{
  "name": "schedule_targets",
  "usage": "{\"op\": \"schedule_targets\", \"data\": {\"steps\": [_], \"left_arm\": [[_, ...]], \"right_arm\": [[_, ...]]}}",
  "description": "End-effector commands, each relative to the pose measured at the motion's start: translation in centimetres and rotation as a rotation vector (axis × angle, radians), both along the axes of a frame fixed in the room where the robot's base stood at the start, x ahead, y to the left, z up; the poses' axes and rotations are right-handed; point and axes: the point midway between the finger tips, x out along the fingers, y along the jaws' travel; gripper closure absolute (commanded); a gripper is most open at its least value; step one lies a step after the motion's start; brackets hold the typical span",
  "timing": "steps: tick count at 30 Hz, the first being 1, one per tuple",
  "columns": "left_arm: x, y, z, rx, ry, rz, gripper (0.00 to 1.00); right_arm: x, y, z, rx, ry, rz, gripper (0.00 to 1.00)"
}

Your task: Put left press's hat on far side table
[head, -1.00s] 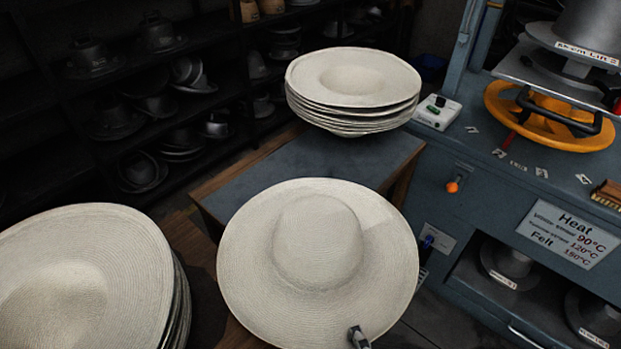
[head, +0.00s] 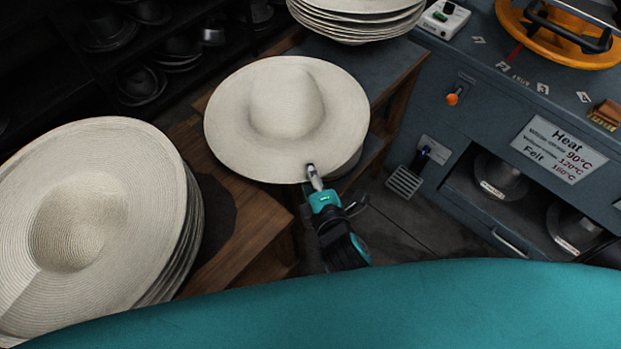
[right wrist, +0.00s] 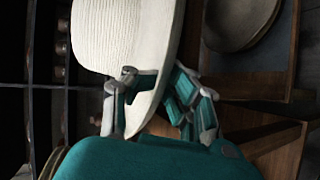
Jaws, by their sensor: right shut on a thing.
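A cream wide-brimmed hat (head: 285,105) with a raised round crown is held by the near edge of its brim in my right gripper (head: 312,178). In the right wrist view the gripper (right wrist: 155,85) has its fingers on either side of the brim (right wrist: 130,35). The hat is over the near part of the side table (head: 392,68), which has a blue-grey top. Whether the hat touches the table cannot be told. A stack of similar hats (head: 360,18) stands on the table's far part. My left gripper is not in view.
Another stack of cream hats (head: 80,210) stands at the left, near a wooden surface (head: 235,215). The blue-grey press bench (head: 480,90) is at the right, with an orange ring (head: 560,45). Dark shelves with metal forms (head: 140,85) are at the back left.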

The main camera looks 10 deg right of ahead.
Motion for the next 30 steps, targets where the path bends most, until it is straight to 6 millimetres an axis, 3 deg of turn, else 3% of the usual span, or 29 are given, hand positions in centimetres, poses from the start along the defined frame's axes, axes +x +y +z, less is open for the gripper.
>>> {"op": "schedule_targets", "data": {"steps": [6,14,15,22,30], "left_arm": [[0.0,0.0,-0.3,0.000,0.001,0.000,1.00],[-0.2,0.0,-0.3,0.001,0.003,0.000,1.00],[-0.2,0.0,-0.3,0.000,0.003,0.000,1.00],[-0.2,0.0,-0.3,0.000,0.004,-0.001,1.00],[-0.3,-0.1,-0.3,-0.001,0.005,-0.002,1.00]], "right_arm": [[0.2,0.1,-3.1,0.001,0.000,-0.001,1.00],[0.2,0.0,-3.4,0.001,-0.003,0.000,1.00],[0.2,0.0,-3.5,0.001,-0.002,0.000,0.90],[0.2,0.0,-3.4,0.001,-0.002,0.000,0.60],[0.1,0.0,-3.4,0.000,-0.002,0.000,0.58]]}}
